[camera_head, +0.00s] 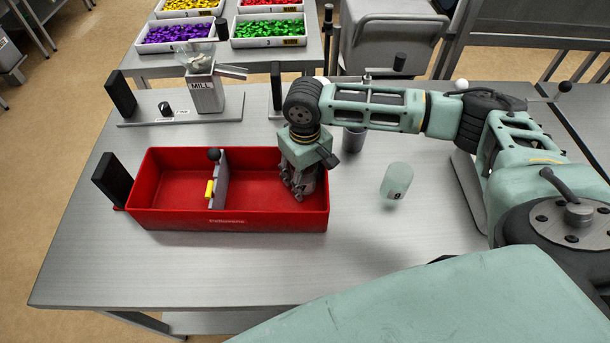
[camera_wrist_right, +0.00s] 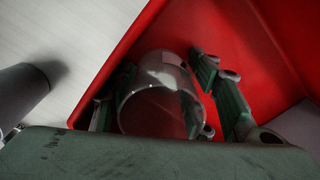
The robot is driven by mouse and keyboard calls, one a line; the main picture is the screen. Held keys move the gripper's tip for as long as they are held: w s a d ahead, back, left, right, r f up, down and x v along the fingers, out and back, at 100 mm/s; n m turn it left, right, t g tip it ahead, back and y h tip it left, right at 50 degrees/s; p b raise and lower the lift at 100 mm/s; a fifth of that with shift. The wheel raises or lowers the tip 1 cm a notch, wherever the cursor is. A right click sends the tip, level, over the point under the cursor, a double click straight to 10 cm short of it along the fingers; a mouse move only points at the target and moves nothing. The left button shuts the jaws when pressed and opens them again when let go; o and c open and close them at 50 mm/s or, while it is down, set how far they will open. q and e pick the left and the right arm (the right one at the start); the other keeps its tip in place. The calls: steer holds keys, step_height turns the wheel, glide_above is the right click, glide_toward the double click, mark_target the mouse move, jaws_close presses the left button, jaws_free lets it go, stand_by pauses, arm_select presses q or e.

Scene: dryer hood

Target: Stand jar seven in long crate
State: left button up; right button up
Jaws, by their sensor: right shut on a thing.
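The long red crate (camera_head: 240,222) lies on the steel table, and a grey divider (camera_head: 220,182) splits it in two. My right gripper (camera_head: 300,190) points down into the crate's right compartment, near its right wall. In the right wrist view the gripper (camera_wrist_right: 165,100) is shut on a clear glass jar (camera_wrist_right: 150,105), with the red crate (camera_wrist_right: 240,30) behind and below it. The jar's number is not visible, and I cannot tell whether its base touches the crate floor. In the head view the gripper mostly hides this jar. My left gripper is out of view.
A pale green jar (camera_head: 396,180) with a small dark label stands right of the crate. A grey cylinder (camera_head: 353,140) stands behind my right gripper. A mill (camera_head: 206,92) stands at the back left. The front of the table is clear.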

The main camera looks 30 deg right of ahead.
steer(key=shift+f, duration=0.1)
steer(key=o, duration=0.8)
steer(key=shift+o, duration=0.3)
steer(key=shift+r, duration=0.3)
arm_select(q)
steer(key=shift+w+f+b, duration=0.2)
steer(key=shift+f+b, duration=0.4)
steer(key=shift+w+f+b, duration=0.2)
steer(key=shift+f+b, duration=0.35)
steer(key=shift+b, duration=0.05)
arm_select(e)
step_height(320, 180, up, 12)
steer(key=shift+f, duration=0.15)
